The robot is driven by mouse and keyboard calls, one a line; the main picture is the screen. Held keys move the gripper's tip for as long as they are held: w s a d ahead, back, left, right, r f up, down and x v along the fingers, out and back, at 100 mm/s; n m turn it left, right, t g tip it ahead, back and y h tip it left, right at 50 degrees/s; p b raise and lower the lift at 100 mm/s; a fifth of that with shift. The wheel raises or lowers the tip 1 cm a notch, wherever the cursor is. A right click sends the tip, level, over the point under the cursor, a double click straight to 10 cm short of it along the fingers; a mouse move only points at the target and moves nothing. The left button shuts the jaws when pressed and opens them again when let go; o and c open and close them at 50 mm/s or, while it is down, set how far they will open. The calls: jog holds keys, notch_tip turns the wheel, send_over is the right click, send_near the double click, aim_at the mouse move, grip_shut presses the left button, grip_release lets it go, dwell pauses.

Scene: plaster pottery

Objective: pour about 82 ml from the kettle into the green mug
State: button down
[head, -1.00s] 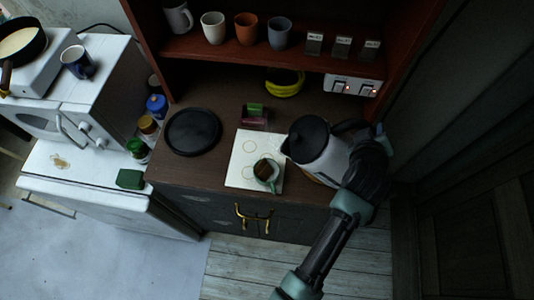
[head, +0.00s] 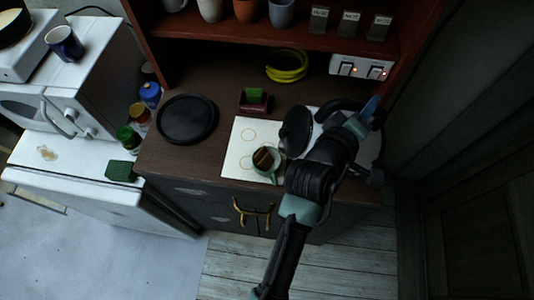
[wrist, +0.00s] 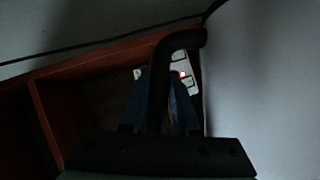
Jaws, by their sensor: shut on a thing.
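The white kettle with a black lid (head: 296,132) is tilted to the left, its lid side toward the green mug (head: 279,174). My arm covers much of the kettle, and its spout and any stream cannot be made out. My gripper (head: 370,108) is shut on the kettle's black handle, which passes between the blue fingers in the wrist view (wrist: 165,90). The kettle's pale side (wrist: 265,80) fills the right of that view. The green mug stands upright on the white board (head: 236,165), just left of the kettle, with something dark brown inside.
A black round plate (head: 187,118) lies on the left of the counter. A switch panel (head: 360,68) is behind the kettle. Cups (head: 246,10) line the shelf above.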

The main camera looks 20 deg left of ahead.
aim_at(329, 110)
jog(key=shift+s+a+r+n+t+h+b, duration=0.1)
jog(key=shift+s+a+n+t+h+b, duration=0.15)
jog(key=shift+a+b, duration=0.45)
jog(key=shift+s+a+n+t+h+b, duration=0.15)
jog(key=shift+s+a+t+b, duration=0.15)
jog(key=shift+b, duration=0.65)
jog(key=shift+s+a+r+n+t+b, duration=0.1)
jog(key=shift+s+a+n+t+b, duration=0.3)
jog(key=shift+a+b, duration=0.5)
jog(key=shift+s+a+r+n+t+b, duration=0.15)
jog(key=shift+s+a+b, duration=0.4)
jog(key=shift+a+b, duration=0.3)
jog(key=shift+s+a+r+h, duration=0.1)
jog(key=shift+s+r+h, duration=0.1)
jog(key=shift+h, duration=0.1)
jog(key=shift+s+a+r+n+t+b, duration=0.25)
jog(key=shift+a+n+t+b, duration=0.15)
jog(key=shift+b, duration=0.3)
